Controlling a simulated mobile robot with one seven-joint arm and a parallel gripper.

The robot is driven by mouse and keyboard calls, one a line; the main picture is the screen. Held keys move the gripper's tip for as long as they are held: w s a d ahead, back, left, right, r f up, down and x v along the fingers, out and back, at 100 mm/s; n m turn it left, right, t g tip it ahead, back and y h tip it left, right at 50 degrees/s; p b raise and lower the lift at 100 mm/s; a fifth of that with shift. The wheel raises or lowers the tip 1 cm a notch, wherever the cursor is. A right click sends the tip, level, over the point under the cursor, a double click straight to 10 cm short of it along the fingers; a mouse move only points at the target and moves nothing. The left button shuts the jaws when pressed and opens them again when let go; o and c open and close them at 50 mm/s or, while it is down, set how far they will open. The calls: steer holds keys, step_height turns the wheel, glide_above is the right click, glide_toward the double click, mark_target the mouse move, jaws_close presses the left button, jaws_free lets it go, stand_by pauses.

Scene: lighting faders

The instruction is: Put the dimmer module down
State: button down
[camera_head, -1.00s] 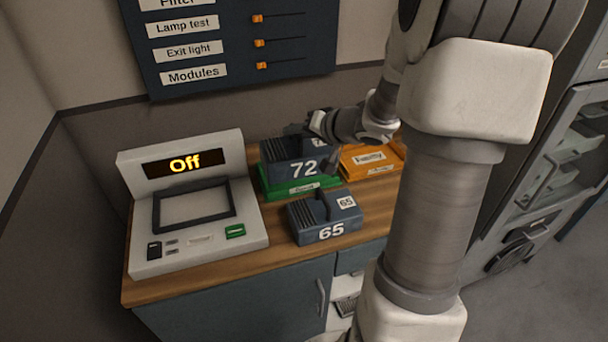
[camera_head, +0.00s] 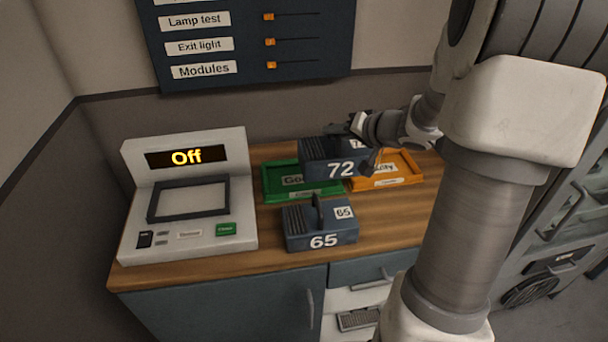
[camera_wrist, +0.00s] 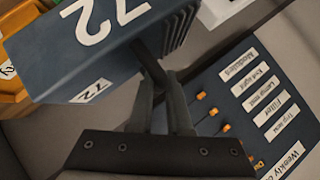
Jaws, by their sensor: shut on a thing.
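The dimmer module marked 72 (camera_head: 330,168) is a dark blue-grey block with white numerals. My gripper (camera_head: 360,130) is shut on it and holds it above the green tray's right side and the gap toward the orange tray. In the wrist view, the module (camera_wrist: 90,50) fills the upper left, and my gripper's fingers (camera_wrist: 160,85) close on its handle. A second module marked 65 (camera_head: 308,236) stands on the wooden counter in front of the green tray. The green tray (camera_head: 275,190) and the orange tray (camera_head: 400,181) lie side by side; the held module hides part of both.
A grey test console (camera_head: 190,244) with an "Off" display stands at the left of the counter (camera_head: 395,221). A dark fader panel (camera_head: 335,40) is on the wall behind. Bare counter lies right of module 65.

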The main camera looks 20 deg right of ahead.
steer(key=w+a+f+b, duration=0.5)
steer(key=w+f+b, duration=0.3)
steer(key=w+f, duration=0.2)
steer(key=shift+w+f, duration=0.25)
steer(key=shift+f, duration=0.05)
steer(key=shift+f, duration=0.2)
steer(key=c, duration=0.9)
jaws_free()
steer(key=shift+o, duration=0.2)
